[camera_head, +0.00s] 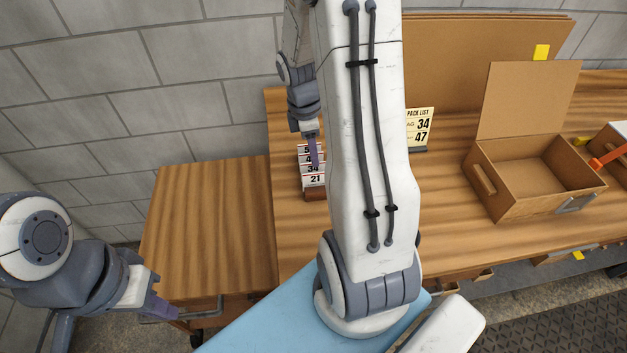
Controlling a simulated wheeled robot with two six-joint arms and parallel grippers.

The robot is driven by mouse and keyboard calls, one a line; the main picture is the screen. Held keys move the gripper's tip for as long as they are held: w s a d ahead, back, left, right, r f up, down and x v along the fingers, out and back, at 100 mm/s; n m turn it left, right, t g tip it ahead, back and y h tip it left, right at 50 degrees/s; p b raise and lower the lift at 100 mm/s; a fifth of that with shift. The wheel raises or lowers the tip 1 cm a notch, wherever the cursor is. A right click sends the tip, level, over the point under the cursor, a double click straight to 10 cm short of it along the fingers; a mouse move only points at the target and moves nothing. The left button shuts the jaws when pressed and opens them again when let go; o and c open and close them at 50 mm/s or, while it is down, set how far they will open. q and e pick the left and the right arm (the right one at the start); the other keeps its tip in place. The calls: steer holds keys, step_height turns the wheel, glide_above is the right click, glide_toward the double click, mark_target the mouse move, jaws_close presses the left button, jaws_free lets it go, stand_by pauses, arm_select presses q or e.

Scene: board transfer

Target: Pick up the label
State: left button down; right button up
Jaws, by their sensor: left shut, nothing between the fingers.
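Several white number labels (311,178) stand one above another in a small brown holder (316,194) on the wooden table; 34 and 21 can be read, the upper ones are partly hidden. My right gripper (315,158) points down at the labels, its purple fingers overlapping them in the picture. I cannot tell whether it touches one or is open. My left gripper (157,308) is shut and empty at the lower left, beside the front edge of the lower wooden surface, far from the labels.
A pack list card (419,126) showing 34 and 47 stands behind my arm. An open cardboard box (540,175) sits to the right, and large cardboard sheets (450,60) lean at the back. The lower wooden surface (210,225) at left is clear.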

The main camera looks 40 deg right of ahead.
mark_target(315, 175)
steer(key=f, duration=0.9)
steer(key=shift+s+d+p, duration=0.15)
steer(key=shift+s+p, duration=0.05)
steer(key=shift+p, duration=0.2)
jaws_close()
